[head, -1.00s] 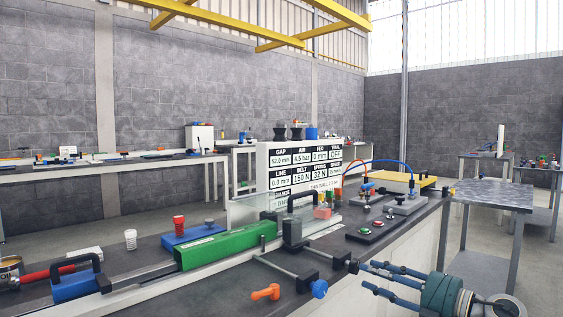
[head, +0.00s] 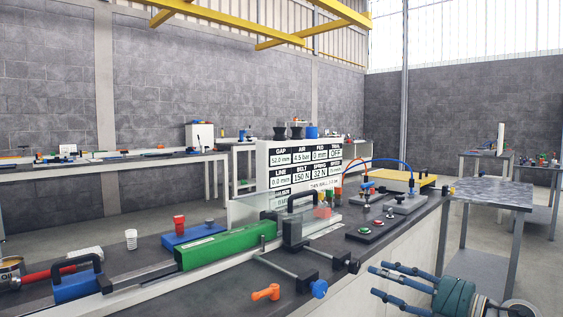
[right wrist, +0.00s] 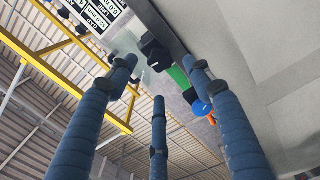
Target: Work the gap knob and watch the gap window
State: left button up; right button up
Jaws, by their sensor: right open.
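The white readout panel (head: 300,185) stands mid-bench; its gap window (head: 281,158) at top left reads 52.0 mm. A blue knob (head: 319,288) sits on the end of a rod at the bench's front edge, with an orange handle (head: 266,292) to its left. No label shows which is the gap knob. My right gripper (head: 379,277) is open and empty, to the right of the blue knob and apart from it. In the right wrist view its spread fingers (right wrist: 160,78) point toward the bench, with the blue knob (right wrist: 201,107) beyond. My left gripper is out of view.
A long green block (head: 228,245) and black clamp parts (head: 292,230) lie along the bench. A steel table (head: 495,196) stands farther right.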

jog(key=v, duration=0.6)
jog(key=shift+r+p, duration=0.1)
jog(key=shift+p, duration=0.2)
